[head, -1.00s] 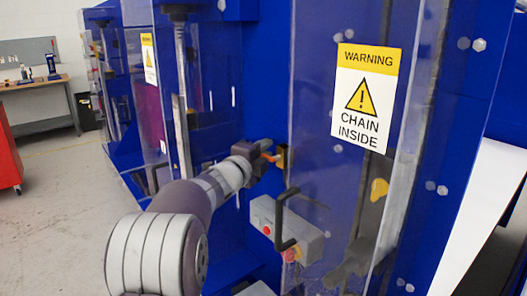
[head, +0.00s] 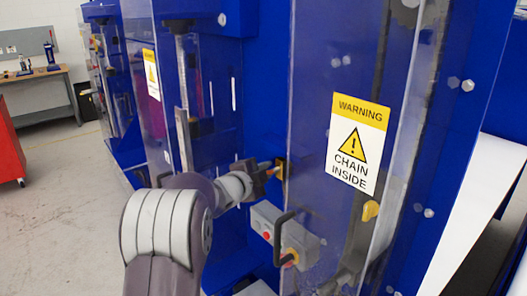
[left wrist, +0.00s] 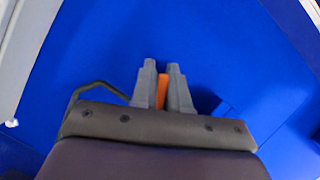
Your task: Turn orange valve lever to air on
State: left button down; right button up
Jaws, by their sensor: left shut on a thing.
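The orange valve lever (head: 265,166) sticks out from the blue machine, beside a yellow-orange fitting (head: 280,168). My left gripper (head: 268,170) is at the lever in the head view. In the left wrist view the two grey fingers of my left gripper (left wrist: 163,88) stand on either side of the orange lever (left wrist: 162,90) and are shut on it. The fingers hide much of the lever. My right gripper is not in view.
A clear guard with a warning sign (head: 357,145) stands to the right. A workbench (head: 36,95) and a red cabinet (head: 10,150) are far left.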

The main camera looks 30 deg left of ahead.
pick_arm(q)
jog(key=shift+s+d+f+n+g+h+p, duration=0.3)
jog(key=shift+d+f+n+g+h+p, duration=0.4)
jog(key=shift+n+p, duration=1.65)
jog(key=shift+s+d+f+n+g+h+p, duration=0.2)
jog(key=shift+d+n+g+h+p, duration=0.45)
jog(key=shift+p, duration=3.45)
jog(key=shift+s+d+f+n+g+h+p, duration=0.55)
jog(key=shift+n+h+p, duration=0.75)
jog(key=shift+p, duration=1.9)
jog(key=shift+w+d+r+y, duration=0.15)
jog(key=shift+w+y, duration=0.05)
jog(key=shift+y, duration=0.05)
jog(key=c, duration=1.2)
grip_release()
jog(key=b+v, duration=0.4)
jog(key=v, duration=0.8)
jog(key=shift+s, duration=0.3)
